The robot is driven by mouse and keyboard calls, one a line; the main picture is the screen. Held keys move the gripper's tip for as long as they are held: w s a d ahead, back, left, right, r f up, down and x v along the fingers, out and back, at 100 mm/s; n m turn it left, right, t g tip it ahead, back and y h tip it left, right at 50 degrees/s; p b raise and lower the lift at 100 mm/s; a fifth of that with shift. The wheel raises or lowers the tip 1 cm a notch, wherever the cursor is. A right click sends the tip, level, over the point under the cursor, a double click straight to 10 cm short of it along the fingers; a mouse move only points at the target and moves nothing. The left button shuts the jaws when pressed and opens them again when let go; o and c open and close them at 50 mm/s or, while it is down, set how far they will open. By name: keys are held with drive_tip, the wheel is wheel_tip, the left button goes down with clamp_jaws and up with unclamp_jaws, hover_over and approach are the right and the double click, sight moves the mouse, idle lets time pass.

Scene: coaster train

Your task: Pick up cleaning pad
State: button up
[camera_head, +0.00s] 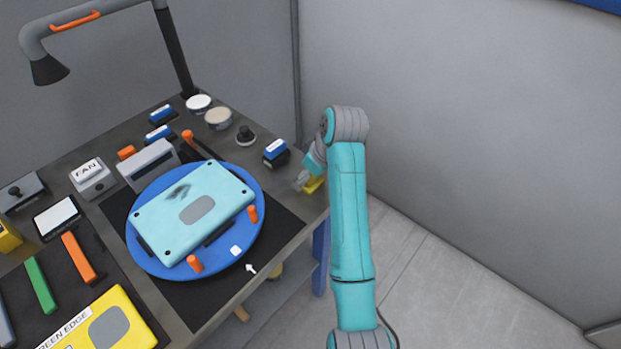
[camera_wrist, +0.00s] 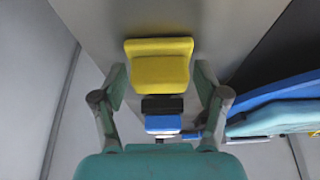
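A yellow block, which looks like the cleaning pad (camera_head: 315,185), lies near the right edge of the grey workbench. In the wrist view the yellow pad (camera_wrist: 158,62) shows in the middle, between and slightly ahead of my fingers. My gripper (camera_head: 306,180) is at the pad in the head view, partly hidden by my arm. In the wrist view my gripper (camera_wrist: 161,76) is open, with one finger at each side of the pad and small gaps showing. I cannot tell the exact height of the fingers over the bench.
A blue and black block (camera_head: 276,152) stands close to the pad. A blue turntable (camera_head: 140,248) bears a light-blue panel (camera_head: 165,215) with orange posts. A lamp (camera_head: 49,70) hangs at the back left. Grey walls stand behind; floor is clear at right.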

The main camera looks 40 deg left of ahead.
drive_tip(key=c, duration=0.7)
wheel_tip(320, 180, up, 10)
drive_tip(key=shift+c, duration=0.2)
